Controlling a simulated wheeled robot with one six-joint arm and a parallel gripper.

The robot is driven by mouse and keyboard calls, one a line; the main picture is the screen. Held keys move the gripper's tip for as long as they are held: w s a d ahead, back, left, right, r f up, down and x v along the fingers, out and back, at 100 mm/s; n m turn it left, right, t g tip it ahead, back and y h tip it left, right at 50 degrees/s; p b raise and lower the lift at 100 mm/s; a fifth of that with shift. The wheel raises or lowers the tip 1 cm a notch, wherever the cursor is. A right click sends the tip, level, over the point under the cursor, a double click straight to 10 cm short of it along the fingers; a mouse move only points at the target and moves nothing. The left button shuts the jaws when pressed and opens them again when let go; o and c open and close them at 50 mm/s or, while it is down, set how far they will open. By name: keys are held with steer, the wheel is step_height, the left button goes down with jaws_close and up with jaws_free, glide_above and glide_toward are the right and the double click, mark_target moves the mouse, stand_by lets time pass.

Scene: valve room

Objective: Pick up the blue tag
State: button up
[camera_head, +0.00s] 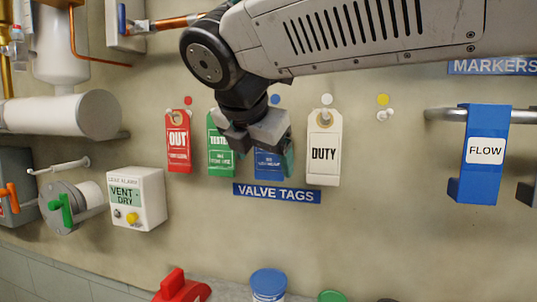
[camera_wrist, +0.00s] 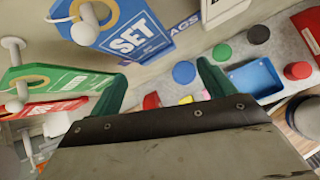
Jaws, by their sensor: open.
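The blue tag (camera_head: 270,165) hangs on the wall in the row of valve tags, partly hidden behind my gripper in the head view. In the wrist view the blue tag (camera_wrist: 128,30) reads "SET" and hangs by its orange-ringed hole on a white peg (camera_wrist: 85,30). The blue tag lies beyond the fingers, toward the upper left.
A green tag (camera_head: 217,135) hangs just left, a red tag (camera_head: 179,145) farther left, and a white "DUTY" tag (camera_head: 323,150) right. An empty peg (camera_head: 385,115) is farther right. A blue "FLOW" marker (camera_head: 485,125) hangs on a rail. Below are lidded containers (camera_head: 268,282).

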mark_target(269, 158)
steer(key=w+f+n, duration=0.1)
steer(key=w, duration=0.1)
steer(key=w+d+f+n, duration=0.1)
steer(key=w, duration=0.1)
steer(key=w+d+f+n, duration=0.1)
steer(key=w, duration=0.1)
steer(key=shift+w+d+n+t, duration=0.1)
steer(key=shift+w+n+t, duration=0.1)
steer(key=shift+n+t, duration=0.15)
steer(key=c, duration=1.1)
